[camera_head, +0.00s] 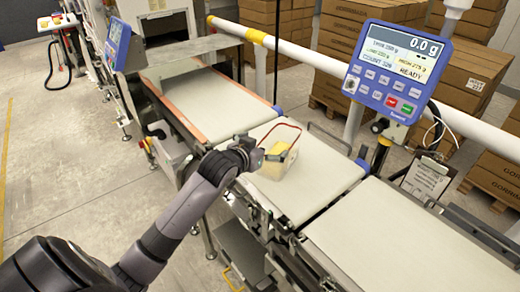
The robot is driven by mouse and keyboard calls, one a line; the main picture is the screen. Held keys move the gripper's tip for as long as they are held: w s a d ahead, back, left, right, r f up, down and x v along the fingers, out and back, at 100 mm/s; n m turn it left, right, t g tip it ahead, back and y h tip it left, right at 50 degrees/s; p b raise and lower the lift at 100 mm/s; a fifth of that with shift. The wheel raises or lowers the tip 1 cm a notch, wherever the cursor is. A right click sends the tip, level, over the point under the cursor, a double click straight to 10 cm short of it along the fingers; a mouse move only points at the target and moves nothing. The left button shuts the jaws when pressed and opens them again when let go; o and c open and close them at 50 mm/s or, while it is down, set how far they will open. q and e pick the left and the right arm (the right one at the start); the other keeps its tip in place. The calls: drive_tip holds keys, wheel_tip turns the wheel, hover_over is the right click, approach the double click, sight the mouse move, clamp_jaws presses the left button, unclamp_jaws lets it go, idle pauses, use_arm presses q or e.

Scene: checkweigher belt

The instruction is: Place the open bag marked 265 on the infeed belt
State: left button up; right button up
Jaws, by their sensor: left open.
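A clear bag or pouch with pale yellow contents (273,168) stands on or just above the middle belt section (320,182). A red line, apparently its open rim, shows above it. I cannot read a number on it. My left gripper (268,155) is open at the bag's upper left side, with its dark fingers close to or overlapping the bag. I cannot tell whether they touch it. Another belt section (205,100) lies up left, and one (410,245) lies lower right; both look empty. My right gripper is not in view.
A blue display (398,70) reads 0.0 g and READY. A yellow and white rail (320,62) runs behind the belts. Stacked cartons (365,30) stand behind.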

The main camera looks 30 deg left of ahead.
use_arm(q)
drive_tip(key=shift+v, duration=1.4)
drive_tip(key=shift+f, duration=0.1)
drive_tip(key=s+d+f, duration=0.1)
drive_tip(key=f, duration=0.1)
drive_tip(key=s+d+f+g, duration=0.1)
drive_tip(key=s+f, duration=0.1)
drive_tip(key=s+d+f+g, duration=0.1)
drive_tip(key=f, duration=0.1)
drive_tip(key=shift+s+f+m, duration=0.1)
drive_tip(key=shift+s+m, duration=0.2)
drive_tip(key=s+d+f+m+g, duration=0.1)
drive_tip(key=s+d+f+g, duration=0.25)
drive_tip(key=s, duration=0.55)
drive_tip(key=s+d+f+g+h, duration=0.1)
drive_tip(key=s+d+f+g, duration=0.15)
drive_tip(key=s+f, duration=0.4)
drive_tip(key=s+d+f+m+g, duration=0.15)
drive_tip(key=s+d, duration=0.25)
drive_tip(key=s, duration=0.7)
wheel_tip(320, 180, down, 26)
drive_tip(key=g, duration=0.2)
drive_tip(key=s+a+f, duration=0.2)
drive_tip(key=s+f, duration=1.4)
drive_tip(key=shift+s+a+f+g, duration=0.35)
drive_tip(key=shift+s+g, duration=0.05)
drive_tip(key=shift+g, duration=0.05)
